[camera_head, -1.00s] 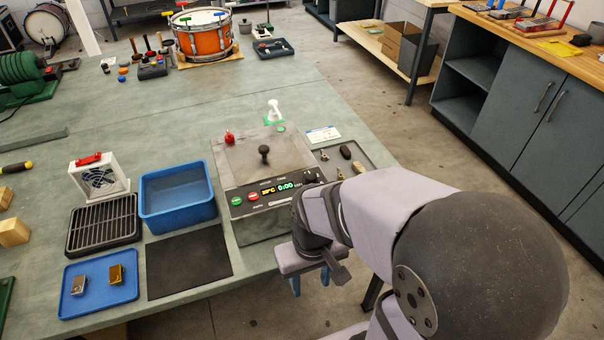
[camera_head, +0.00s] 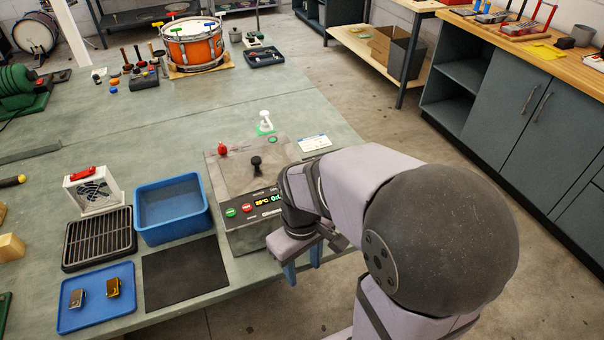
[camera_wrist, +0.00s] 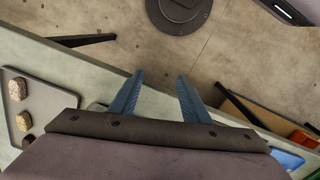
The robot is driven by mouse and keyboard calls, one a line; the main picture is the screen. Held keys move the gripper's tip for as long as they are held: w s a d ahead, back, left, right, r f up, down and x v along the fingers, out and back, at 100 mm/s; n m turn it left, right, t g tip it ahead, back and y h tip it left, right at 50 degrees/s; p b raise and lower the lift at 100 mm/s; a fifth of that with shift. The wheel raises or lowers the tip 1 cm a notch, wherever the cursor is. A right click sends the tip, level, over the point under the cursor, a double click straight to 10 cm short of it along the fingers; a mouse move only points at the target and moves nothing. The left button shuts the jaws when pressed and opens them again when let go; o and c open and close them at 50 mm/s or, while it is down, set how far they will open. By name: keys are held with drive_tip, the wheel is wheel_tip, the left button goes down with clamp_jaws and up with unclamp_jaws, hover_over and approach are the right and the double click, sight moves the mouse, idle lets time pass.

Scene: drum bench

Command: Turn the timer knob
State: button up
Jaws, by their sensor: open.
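The grey machine (camera_head: 227,182) sits near the bench's front edge, with a black lid handle, a red and a green button and a lit display (camera_head: 268,200) on its sloped front. The right end of that panel, where the timer knob could be seen a second ago, is hidden behind my arm. My gripper (camera_head: 302,272) is just in front of the machine, beyond the bench's front edge, pointing down. In the wrist view its two blue fingers (camera_wrist: 160,95) are apart with nothing between them, over the floor.
Left of the machine are a blue bin (camera_head: 172,207), a black mat (camera_head: 185,273), a wire rack (camera_head: 99,239), a fan (camera_head: 93,190) and a blue tray (camera_head: 96,297) with two small metal pieces. A grey tray (camera_wrist: 40,100) with stones shows in the wrist view.

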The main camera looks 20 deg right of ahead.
drive_tip(key=w+d+r+n+p, duration=0.2)
drive_tip(key=w+r+n+p, duration=0.1)
drive_tip(key=w+r+n, duration=0.1)
drive_tip(key=w+d+r+n+p, duration=0.2)
drive_tip(key=w+r+n+p, duration=0.1)
drive_tip(key=w+r, duration=0.4)
drive_tip(key=w+d+r+n+p, duration=0.2)
drive_tip(key=w+r+n+p, duration=0.1)
drive_tip(key=w+r+n, duration=0.2)
drive_tip(key=shift+w+d+r+n, duration=0.15)
drive_tip(key=shift+d+n, duration=0.05)
drive_tip(key=shift+n, duration=0.1)
drive_tip(key=shift+s+f+p, duration=0.2)
drive_tip(key=shift+f+p, duration=0.8)
drive_tip(key=shift+f, duration=2.7)
drive_tip(key=shift+c, duration=0.6)
drive_tip(key=c, duration=0.9)
